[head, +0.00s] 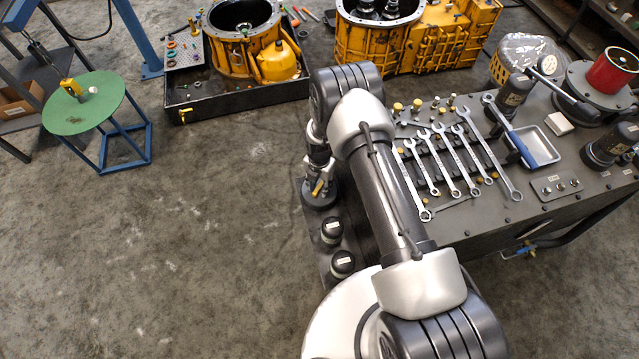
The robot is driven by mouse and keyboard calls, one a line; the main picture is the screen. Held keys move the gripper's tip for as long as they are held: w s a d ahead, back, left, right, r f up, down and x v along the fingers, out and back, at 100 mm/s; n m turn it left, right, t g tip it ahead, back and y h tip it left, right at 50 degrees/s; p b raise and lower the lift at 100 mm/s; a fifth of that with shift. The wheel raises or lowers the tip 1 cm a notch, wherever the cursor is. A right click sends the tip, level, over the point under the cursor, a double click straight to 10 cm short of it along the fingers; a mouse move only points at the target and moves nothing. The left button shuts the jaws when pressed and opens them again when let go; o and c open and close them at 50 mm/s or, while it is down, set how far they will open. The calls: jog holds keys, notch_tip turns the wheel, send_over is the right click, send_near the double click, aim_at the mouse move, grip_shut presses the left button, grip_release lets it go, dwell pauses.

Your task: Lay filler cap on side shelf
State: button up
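My arm reaches from the bottom across the middle of the head view. My gripper (319,178) points down at the left end of the grey bench. Its fingers are small and partly hidden, so I cannot tell whether they are open or shut. A small yellow piece (318,188) shows at the fingertips, just over a round dark part (319,199). I cannot tell whether this yellow piece is the filler cap or whether it is gripped. What looks like the side shelf (325,248) is a low dark ledge along the bench's left end, partly behind my arm.
Several wrenches (440,160) lie on the grey bench (480,215), with small yellow-topped fittings (417,104) behind. A yellow housing (237,50) sits in a black tray (270,93). A green round table (85,110) stands left; floor between is clear.

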notch_tip(320, 180, up, 12)
jog(key=p, duration=0.7)
notch_tip(320, 180, up, 18)
jog(key=m+t, duration=0.1)
jog(key=m, duration=0.5)
send_over(320, 186)
jog(key=w+d, duration=0.2)
jog(key=s+d+r+m+t, duration=0.1)
jog(key=s+r+m, duration=0.15)
jog(key=r, duration=0.45)
jog(key=s+d+r+m, duration=0.2)
jog(key=r+m, duration=0.2)
jog(key=r, duration=0.3)
jog(key=s+d+r+m+t, duration=0.1)
jog(key=s+d+r+m, duration=0.2)
jog(key=s+r+m, duration=0.7)
jog(key=s+d+r+m, duration=0.1)
jog(key=s+r+m, duration=0.1)
jog(key=s, duration=0.5)
jog(key=s+d+r+m+t, duration=0.1)
jog(key=s+m, duration=0.3)
jog(key=s, duration=0.4)
jog(key=shift+s+d+r+m+t, duration=0.25)
jog(key=shift+r+m+t, duration=0.1)
jog(key=shift+r, duration=0.45)
